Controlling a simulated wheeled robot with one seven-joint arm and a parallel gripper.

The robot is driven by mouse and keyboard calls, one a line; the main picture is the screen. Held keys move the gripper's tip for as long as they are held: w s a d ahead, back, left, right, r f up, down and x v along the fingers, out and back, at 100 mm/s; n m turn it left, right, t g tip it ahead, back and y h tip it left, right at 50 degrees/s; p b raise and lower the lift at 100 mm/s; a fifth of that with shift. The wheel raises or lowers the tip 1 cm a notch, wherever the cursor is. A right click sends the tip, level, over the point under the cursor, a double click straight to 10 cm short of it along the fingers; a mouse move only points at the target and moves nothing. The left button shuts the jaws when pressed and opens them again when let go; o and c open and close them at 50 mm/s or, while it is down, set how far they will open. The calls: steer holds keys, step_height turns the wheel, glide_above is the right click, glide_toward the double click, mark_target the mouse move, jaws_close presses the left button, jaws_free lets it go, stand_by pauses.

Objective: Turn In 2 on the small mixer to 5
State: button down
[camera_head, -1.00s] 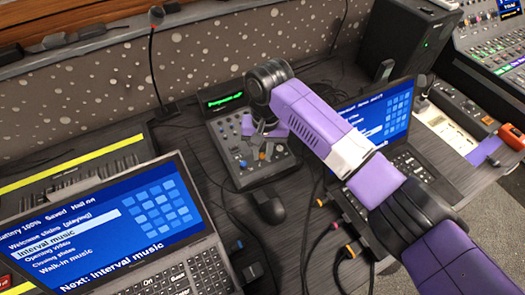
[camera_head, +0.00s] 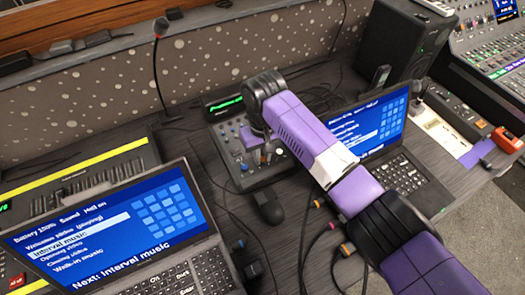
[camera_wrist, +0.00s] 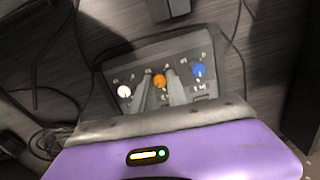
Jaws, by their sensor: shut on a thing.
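The small mixer (camera_head: 228,150) is a dark panel with several knobs, standing behind the mouse between two laptops. In the wrist view its near row shows a white knob (camera_wrist: 124,91), an orange knob (camera_wrist: 159,80) and a blue knob (camera_wrist: 199,70). My gripper (camera_wrist: 161,88) has one finger on either side of the orange knob and is shut on it. My gripper also shows from the side in the head view (camera_head: 262,156), low over the panel. The fingers partly hide the panel, and its labels and scale marks are too small to read.
A mouse (camera_head: 268,207) lies just in front of the mixer. Laptops stand at left (camera_head: 110,225) and right (camera_head: 375,135). A gooseneck microphone (camera_head: 160,70) rises behind. Cables with coloured plugs (camera_head: 330,226) lie at front right, and a black speaker (camera_head: 402,42) stands at back right.

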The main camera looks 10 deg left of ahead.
steer(key=n+p, duration=0.2)
steer(key=n, duration=0.3)
steer(key=shift+r+n, duration=0.1)
steer(key=shift+n, duration=0.2)
steer(key=shift+s+a+n+t+h+p, duration=0.15)
steer(key=shift+n+p, duration=0.2)
steer(key=shift+n, duration=0.6)
steer(key=shift+w+d+n+t+h+p, duration=0.15)
steer(key=shift+n+p, duration=0.15)
steer(key=shift+n, duration=0.65)
steer(key=shift+a, duration=0.1)
steer(key=c, duration=1.3)
jaws_free()
steer(key=shift+s+a+r, duration=0.1)
steer(key=shift+s+r, duration=0.1)
steer(key=shift+r, duration=1.7)
steer(key=shift+s+r, duration=0.15)
steer(key=shift+r, duration=1.75)
